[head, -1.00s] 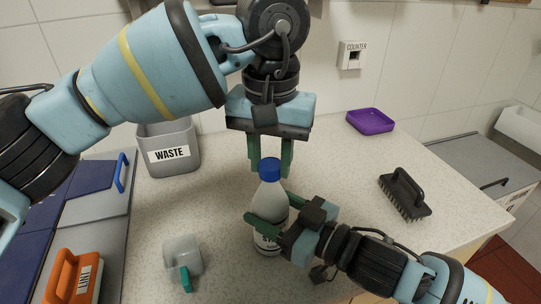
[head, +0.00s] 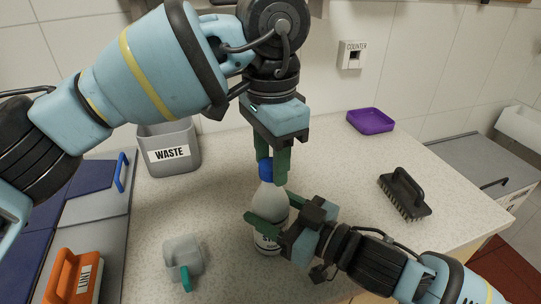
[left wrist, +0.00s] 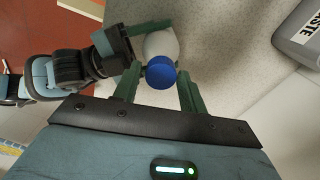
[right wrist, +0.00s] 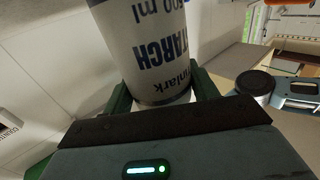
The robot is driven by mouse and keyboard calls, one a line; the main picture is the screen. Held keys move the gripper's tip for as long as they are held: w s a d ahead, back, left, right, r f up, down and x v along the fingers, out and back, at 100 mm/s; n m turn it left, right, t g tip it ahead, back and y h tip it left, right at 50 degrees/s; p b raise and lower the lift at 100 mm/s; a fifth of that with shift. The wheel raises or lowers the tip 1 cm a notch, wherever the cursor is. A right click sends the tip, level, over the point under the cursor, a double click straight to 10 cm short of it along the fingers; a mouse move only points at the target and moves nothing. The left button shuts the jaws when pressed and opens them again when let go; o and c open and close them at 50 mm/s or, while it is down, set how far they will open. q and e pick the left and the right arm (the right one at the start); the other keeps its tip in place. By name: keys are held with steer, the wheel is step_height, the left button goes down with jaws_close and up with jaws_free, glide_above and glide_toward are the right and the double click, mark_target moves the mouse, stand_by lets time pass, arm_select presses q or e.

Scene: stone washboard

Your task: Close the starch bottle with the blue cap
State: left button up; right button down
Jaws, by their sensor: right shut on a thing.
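The starch bottle (head: 268,204) stands upright on the counter, white with a label that shows upside down in the right wrist view (right wrist: 150,45). The blue cap (head: 266,171) sits at the top of its neck, seen from above in the left wrist view (left wrist: 161,73). How the cap meets the thread is hidden. My right gripper (head: 268,228) is shut on the bottle's body from the right. My left gripper (head: 272,165) points down from above, one finger on either side of the cap. Its fingertips are very close to the cap; I cannot tell whether they press on it.
A grey waste bin (head: 185,135) stands at the back left. A grey piece with a teal handle (head: 183,258) lies front left. A black brush (head: 404,194) and a purple tray (head: 370,121) are on the right. An orange-handled thing (head: 73,275) is at the left edge.

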arm_select(q)
steer(key=shift+o, duration=0.9)
steer(key=shift+r, duration=0.1)
steer(key=shift+r, duration=2.15)
steer(key=shift+n, duration=0.3)
steer(key=shift+c, duration=0.2)
